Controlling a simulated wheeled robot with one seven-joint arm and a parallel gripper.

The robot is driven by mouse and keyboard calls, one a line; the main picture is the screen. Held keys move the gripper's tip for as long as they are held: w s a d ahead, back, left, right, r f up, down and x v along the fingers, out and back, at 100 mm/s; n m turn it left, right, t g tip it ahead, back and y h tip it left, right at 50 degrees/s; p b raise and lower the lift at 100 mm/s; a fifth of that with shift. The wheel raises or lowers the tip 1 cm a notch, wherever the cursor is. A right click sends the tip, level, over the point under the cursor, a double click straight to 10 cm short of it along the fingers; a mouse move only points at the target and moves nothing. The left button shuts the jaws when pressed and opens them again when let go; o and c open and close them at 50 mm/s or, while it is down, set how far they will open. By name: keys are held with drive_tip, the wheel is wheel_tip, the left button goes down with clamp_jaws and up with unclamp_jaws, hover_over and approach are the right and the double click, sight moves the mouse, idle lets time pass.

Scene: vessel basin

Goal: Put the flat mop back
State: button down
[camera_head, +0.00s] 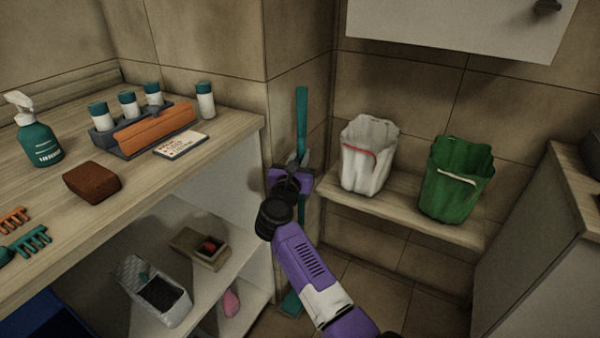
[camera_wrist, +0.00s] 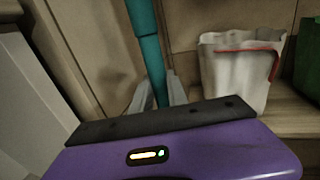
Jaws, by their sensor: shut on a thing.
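The flat mop has a teal handle (camera_head: 302,115) that stands close to upright in the corner by the tiled wall. Its lower end, a teal piece (camera_head: 291,303), shows near the floor beside the shelf unit. My gripper (camera_head: 298,160) is shut on the handle at about mid-height. In the wrist view the handle (camera_wrist: 148,50) runs up between the two grey fingers of my gripper (camera_wrist: 158,92). My arm hides part of the handle, and I cannot tell whether any holder is behind it.
A white bag (camera_head: 367,160) and a green bag (camera_head: 455,180) stand on a low wooden ledge (camera_head: 400,205) to the right. A counter (camera_head: 225,145) with a spray bottle (camera_head: 39,135) and caddy (camera_head: 150,130) is left. Under it, a shelf (camera_head: 225,265) holds small containers. A white cabinet (camera_head: 450,25) hangs above.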

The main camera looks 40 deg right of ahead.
drive_tip(key=f+b, duration=0.1)
drive_tip(key=f, duration=0.1)
drive_tip(key=f+b, duration=0.1)
drive_tip(key=f, duration=0.1)
drive_tip(key=shift+w+f, duration=0.2)
drive_tip(key=shift+f, duration=0.15)
drive_tip(key=shift+f, duration=0.2)
drive_tip(key=c, duration=1.3)
unclamp_jaws()
